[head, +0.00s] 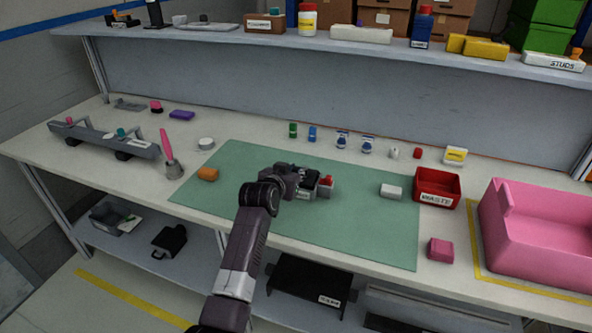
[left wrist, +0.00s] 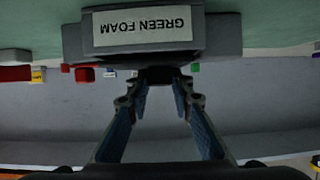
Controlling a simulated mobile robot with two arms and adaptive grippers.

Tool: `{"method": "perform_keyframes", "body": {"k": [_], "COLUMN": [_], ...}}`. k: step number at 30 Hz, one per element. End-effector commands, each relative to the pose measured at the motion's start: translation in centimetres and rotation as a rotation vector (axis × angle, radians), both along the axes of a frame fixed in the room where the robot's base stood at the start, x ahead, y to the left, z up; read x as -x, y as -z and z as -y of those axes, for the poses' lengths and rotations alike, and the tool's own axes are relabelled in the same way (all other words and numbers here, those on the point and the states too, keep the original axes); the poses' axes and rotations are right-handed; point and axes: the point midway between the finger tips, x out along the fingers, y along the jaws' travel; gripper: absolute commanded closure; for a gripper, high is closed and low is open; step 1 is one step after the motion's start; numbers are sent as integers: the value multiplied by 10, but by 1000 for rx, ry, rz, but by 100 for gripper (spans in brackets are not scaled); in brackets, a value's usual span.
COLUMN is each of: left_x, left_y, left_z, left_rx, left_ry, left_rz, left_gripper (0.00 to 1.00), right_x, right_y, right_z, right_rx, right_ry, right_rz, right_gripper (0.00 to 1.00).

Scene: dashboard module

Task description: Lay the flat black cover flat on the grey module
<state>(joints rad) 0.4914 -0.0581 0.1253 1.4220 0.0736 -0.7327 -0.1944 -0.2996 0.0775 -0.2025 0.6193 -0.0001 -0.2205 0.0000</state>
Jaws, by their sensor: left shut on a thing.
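The grey module (head: 325,190) sits on the green mat, with a red piece showing at its right end. In the left wrist view, upside down, a grey block (left wrist: 222,35) bears a "GREEN FOAM" label. My left gripper (head: 303,184) is at the module. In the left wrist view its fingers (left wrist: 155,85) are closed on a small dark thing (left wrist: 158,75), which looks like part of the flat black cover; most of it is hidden. I cannot tell whether the cover touches the module. My right gripper is not in view.
The green mat (head: 235,175) is mostly clear. A red waste bin (head: 437,201), a pink block (head: 440,249) and a large pink tray (head: 540,235) stand further right. Several small bottles line the back.

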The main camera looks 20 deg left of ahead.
Motion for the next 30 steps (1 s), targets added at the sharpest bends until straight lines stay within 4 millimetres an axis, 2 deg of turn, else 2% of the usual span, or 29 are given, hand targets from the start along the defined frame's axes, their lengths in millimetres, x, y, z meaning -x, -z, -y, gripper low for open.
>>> {"method": "perform_keyframes", "body": {"k": [30], "left_x": [0], "left_y": [10], "left_z": [0], "left_rx": [0], "left_ry": [0], "left_rz": [1], "left_gripper": [99], "right_x": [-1], "right_y": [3], "right_z": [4], "right_rx": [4], "right_ry": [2], "right_rz": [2], "right_gripper": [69]}}
